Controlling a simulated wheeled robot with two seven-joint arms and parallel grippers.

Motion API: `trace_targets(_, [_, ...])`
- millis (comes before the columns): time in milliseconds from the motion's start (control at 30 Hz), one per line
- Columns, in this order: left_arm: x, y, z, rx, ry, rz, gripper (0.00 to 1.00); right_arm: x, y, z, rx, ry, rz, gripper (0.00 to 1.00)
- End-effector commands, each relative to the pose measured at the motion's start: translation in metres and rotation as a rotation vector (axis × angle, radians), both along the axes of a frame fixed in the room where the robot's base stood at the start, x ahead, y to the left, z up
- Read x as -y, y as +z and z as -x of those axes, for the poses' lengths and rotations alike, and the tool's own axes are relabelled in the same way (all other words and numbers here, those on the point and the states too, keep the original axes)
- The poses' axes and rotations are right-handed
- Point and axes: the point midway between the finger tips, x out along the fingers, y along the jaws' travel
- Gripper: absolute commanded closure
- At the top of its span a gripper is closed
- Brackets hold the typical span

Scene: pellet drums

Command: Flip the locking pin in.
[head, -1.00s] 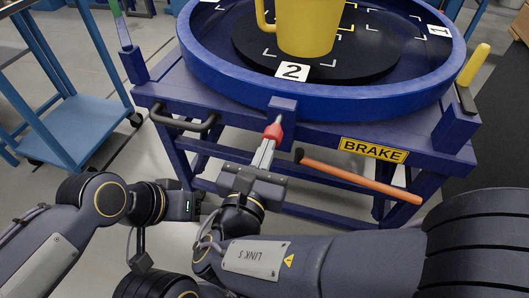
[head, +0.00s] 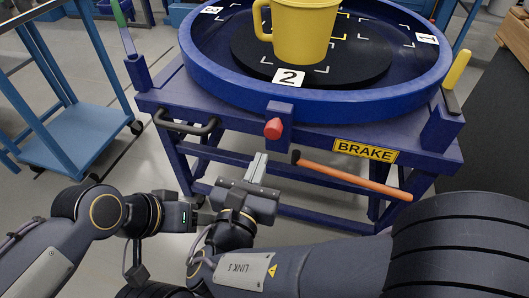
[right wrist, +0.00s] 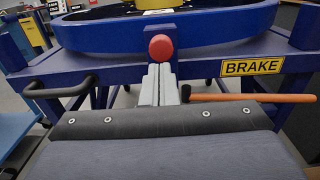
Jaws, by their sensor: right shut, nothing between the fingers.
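The locking pin shows as a red knob (head: 272,128) on a blue bracket at the front of the turntable frame; it also shows in the right wrist view (right wrist: 161,47). My right gripper (head: 258,163) is shut and empty, its pale fingers pointing at the knob from below and in front. In the head view a gap separates the fingertips from the knob. In the right wrist view the fingertips (right wrist: 160,72) appear just under it. My left gripper (head: 193,217) is low at left, side-on beside my right wrist; its fingers are not clear.
The blue turntable (head: 215,85) carries a yellow mug-shaped vessel (head: 300,35). An orange brake lever (head: 355,181) sticks out right of my right gripper, below the BRAKE label (head: 365,151). A black handle (head: 187,125) is on the left. A blue cart (head: 70,135) stands further left.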

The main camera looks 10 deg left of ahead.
Motion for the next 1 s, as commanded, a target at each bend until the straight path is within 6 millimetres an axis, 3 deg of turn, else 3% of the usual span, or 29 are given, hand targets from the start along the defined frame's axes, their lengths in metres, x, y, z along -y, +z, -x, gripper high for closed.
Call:
trace_targets(200, [0.000,0.010,0.000,0.000,0.000,0.000,0.45,-0.002,0.001,0.042,0.000,0.002,0.003,1.00])
trace_targets(400, [0.000,0.014,0.000,0.000,0.000,0.000,0.45,-0.003,0.000,0.071,-0.001,0.001,0.004,1.00])
trace_targets(600, [0.000,0.015,0.000,0.000,0.000,0.000,0.45,-0.002,-0.001,0.080,-0.001,-0.002,0.003,1.00])
trace_targets(1000, [0.000,0.015,0.000,-0.001,0.000,0.000,0.45,-0.002,-0.001,0.080,-0.001,-0.002,0.003,1.00])
